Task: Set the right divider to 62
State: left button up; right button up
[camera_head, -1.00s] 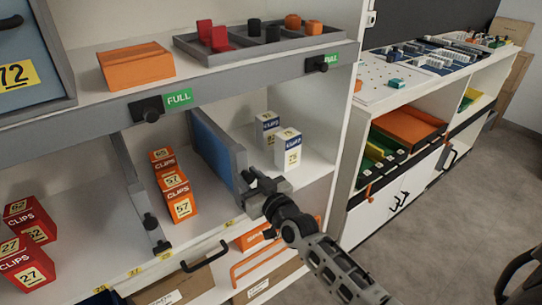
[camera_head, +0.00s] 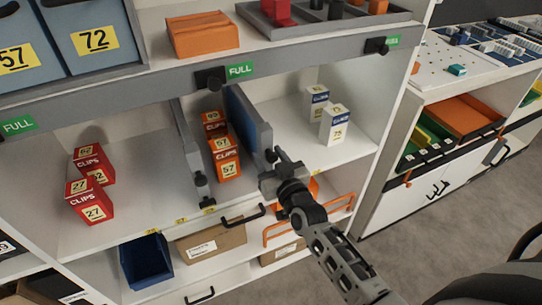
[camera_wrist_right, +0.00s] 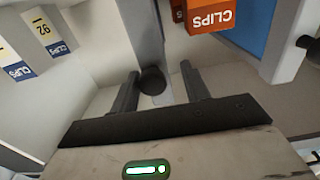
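The right divider (camera_head: 249,122) is a blue panel with a grey front edge, standing upright on the shelf between orange clip boxes (camera_head: 224,160) and white-blue clip boxes (camera_head: 335,125). My right gripper (camera_head: 273,160) is at its front lower end. In the right wrist view my right gripper (camera_wrist_right: 163,82) is open, one finger on each side of the divider's black knob (camera_wrist_right: 151,80); gaps show beside the knob. The left divider (camera_head: 188,155) stands between the orange and red boxes. Yellow scale labels (camera_head: 181,221) line the shelf's front edge, too small to read surely. My left gripper is out of view.
Red clip boxes (camera_head: 90,200) stand at the shelf's left. Above is a shelf with blue bins (camera_head: 85,40), an orange box (camera_head: 203,36) and a grey tray (camera_head: 300,33). Below are a blue bin (camera_head: 146,262) and a carton (camera_head: 212,243).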

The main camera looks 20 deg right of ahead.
jog(key=shift+d, duration=0.15)
jog(key=shift+s, duration=0.3)
jog(key=s, duration=1.5)
jog(key=shift+s, duration=0.2)
jog(key=s+a+f+n+g+y, duration=0.2)
jog(key=s+a+f+g+y, duration=0.1)
jog(key=s+a+f+g, duration=0.4)
notch_tip(320, 180, down, 2)
jog(key=shift+s+a+f+n+g, duration=0.1)
jog(key=shift+s+a+n+g, duration=0.1)
jog(key=shift+a+n+g, duration=0.15)
dwell(0.7)
